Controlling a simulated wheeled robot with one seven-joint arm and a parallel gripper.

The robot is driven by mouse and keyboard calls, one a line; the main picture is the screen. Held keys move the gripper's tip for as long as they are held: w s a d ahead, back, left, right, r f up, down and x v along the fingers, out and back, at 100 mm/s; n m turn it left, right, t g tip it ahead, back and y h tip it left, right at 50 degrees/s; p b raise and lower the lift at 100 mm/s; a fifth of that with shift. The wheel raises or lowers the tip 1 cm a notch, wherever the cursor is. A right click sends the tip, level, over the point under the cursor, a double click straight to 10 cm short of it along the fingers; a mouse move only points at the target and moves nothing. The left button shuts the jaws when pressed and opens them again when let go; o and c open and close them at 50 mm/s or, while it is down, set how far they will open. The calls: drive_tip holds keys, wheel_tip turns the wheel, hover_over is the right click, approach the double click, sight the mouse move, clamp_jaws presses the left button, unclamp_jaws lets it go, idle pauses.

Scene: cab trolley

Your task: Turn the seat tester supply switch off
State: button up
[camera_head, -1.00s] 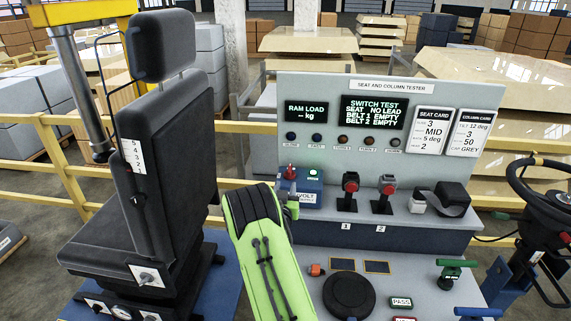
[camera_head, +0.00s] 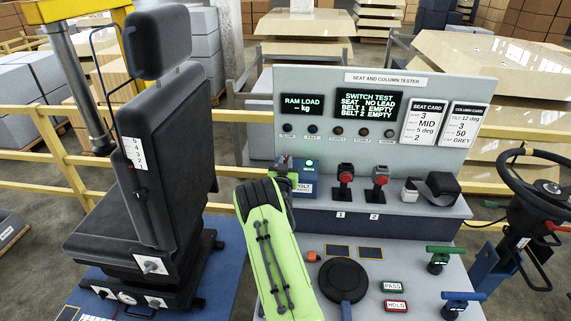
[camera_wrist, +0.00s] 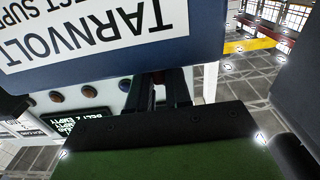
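The seat tester supply is a blue box (camera_head: 307,178) with a white label and a lit green lamp (camera_head: 309,162), at the left end of the tester's shelf. In the wrist view the box (camera_wrist: 120,72) appears upside down and close, with its label reading TARNVOLT. My gripper (camera_head: 283,166) is at the box's left side, over the place of the red switch, which it hides in the head view. In the wrist view my dark fingers (camera_wrist: 165,92) reach behind the box edge, with a small reddish patch between them. Whether they touch or grip the switch cannot be told.
The tester panel (camera_head: 450,90) stands behind the shelf. Two red-topped buckle stands (camera_head: 345,178) are to the right of the box. A black seat (camera_head: 150,150) is on the left and a steering column (camera_head: 540,200) on the right. PASS (camera_head: 394,286) and HOLD buttons are in front.

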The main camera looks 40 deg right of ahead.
clamp_jaws()
